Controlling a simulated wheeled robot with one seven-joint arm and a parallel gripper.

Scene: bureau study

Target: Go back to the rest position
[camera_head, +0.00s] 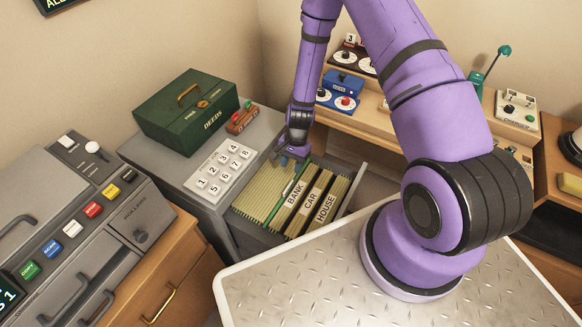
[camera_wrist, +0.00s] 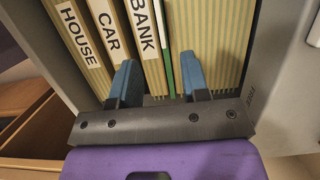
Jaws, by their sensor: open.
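My gripper (camera_head: 292,157) is over the back of an open file drawer (camera_head: 350,192). In the wrist view the two blue fingers of my gripper (camera_wrist: 158,78) are apart. A thin green-and-white folder (camera_wrist: 164,50) stands in the gap between them; I cannot tell whether the fingers touch it. Folders labelled BANK (camera_head: 294,199), CAR (camera_head: 311,201) and HOUSE (camera_head: 327,208) stand upright to the right of it in the head view. Plain tan folders (camera_head: 262,192) fill the left of the drawer.
A numbered keypad (camera_head: 221,169) and a green DEEDS box (camera_head: 187,110) sit on the grey cabinet left of the drawer. A grey machine with coloured buttons (camera_head: 75,225) is at the far left. A wooden shelf with small devices (camera_head: 370,108) stands behind my arm.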

